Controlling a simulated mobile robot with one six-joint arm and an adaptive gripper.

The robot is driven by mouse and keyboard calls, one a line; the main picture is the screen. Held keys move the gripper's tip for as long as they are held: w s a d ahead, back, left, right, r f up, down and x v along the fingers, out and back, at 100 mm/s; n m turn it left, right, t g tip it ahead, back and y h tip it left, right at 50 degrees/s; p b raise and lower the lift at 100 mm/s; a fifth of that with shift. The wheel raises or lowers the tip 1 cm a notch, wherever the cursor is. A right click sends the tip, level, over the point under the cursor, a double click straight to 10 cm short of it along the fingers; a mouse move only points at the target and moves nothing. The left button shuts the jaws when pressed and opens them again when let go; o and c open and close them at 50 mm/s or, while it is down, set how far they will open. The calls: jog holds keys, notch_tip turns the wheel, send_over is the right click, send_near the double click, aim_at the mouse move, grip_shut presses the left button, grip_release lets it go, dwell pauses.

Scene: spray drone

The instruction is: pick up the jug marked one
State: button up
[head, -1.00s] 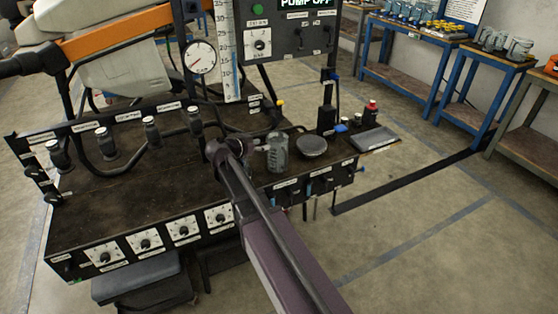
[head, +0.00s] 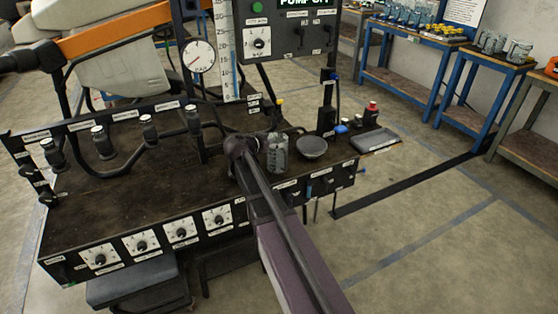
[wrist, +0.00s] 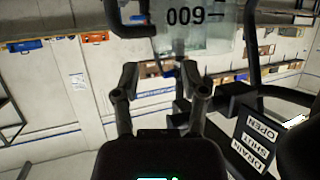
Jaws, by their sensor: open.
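A clear jug (head: 278,153) stands upright on the dark bench top near its right front part. In the wrist view a clear jug wall (wrist: 195,30) fills the top middle and bears printed digits that read "009". No mark "one" is legible on it. My gripper (wrist: 164,82) is open, its two dark fingers apart with nothing between them; the jug wall lies just beyond the tips. In the head view my wrist is directly left of the jug, and its fingers are mostly hidden.
Hoses and valves (head: 103,142) line the bench's left. More jugs (head: 493,43) stand on a blue table at right.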

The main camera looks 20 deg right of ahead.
aim_at(279, 156)
jog(key=shift+w+d+f, duration=0.15)
jog(key=shift+w+d, duration=0.05)
jog(key=shift+d, duration=0.15)
jog(key=b+x, duration=0.2)
jog(key=x, duration=0.3)
jog(key=shift+f, duration=0.1)
dwell(0.7)
